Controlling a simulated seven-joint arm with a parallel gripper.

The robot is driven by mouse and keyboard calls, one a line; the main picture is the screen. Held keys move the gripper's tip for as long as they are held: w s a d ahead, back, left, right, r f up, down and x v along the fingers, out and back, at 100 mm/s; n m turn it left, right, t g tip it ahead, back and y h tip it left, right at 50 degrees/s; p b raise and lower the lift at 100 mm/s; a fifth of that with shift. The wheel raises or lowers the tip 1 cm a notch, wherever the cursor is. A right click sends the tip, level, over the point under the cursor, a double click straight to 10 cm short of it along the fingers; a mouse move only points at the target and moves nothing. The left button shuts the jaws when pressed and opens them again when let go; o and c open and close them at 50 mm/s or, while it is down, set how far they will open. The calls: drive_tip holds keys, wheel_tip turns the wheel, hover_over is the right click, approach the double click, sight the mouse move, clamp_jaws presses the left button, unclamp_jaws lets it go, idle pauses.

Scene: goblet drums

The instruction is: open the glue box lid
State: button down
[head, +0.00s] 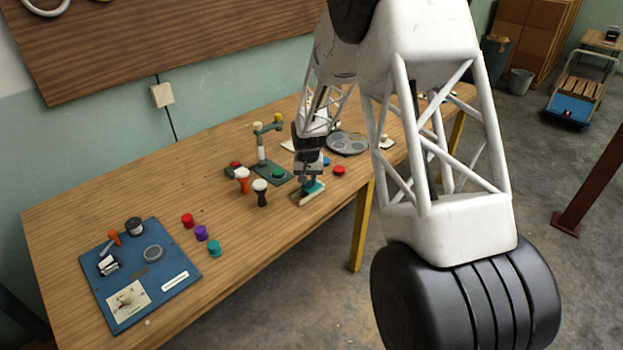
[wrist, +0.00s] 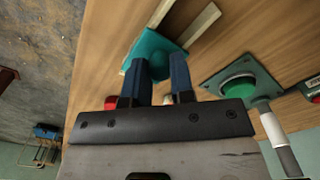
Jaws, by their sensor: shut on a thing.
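My gripper (head: 312,178) is low over the table in the head view, near its front edge. In the wrist view its two blue fingers (wrist: 158,64) are shut on a teal piece (wrist: 150,44), which has a flat, square-cornered part and a rounded part between the fingertips. The teal piece shows small below the gripper in the head view (head: 314,187). Pale wooden strips (wrist: 201,26) lie just beside it. I cannot make out for sure which thing is the glue box or its lid; a small dark box with a red top (head: 234,166) stands farther back.
A green stand (head: 262,150) with a green disc on its base is close by. A blue board (head: 165,272) with several items lies at left.

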drive_tip(key=shift+s+a, duration=1.55)
drive_tip(key=c, duration=1)
unclamp_jaws()
drive_tip(key=shift+o, duration=0.2)
drive_tip(key=shift+r, duration=0.15)
wheel_tip(320, 180, up, 8)
drive_tip(key=shift+f, duration=0.25)
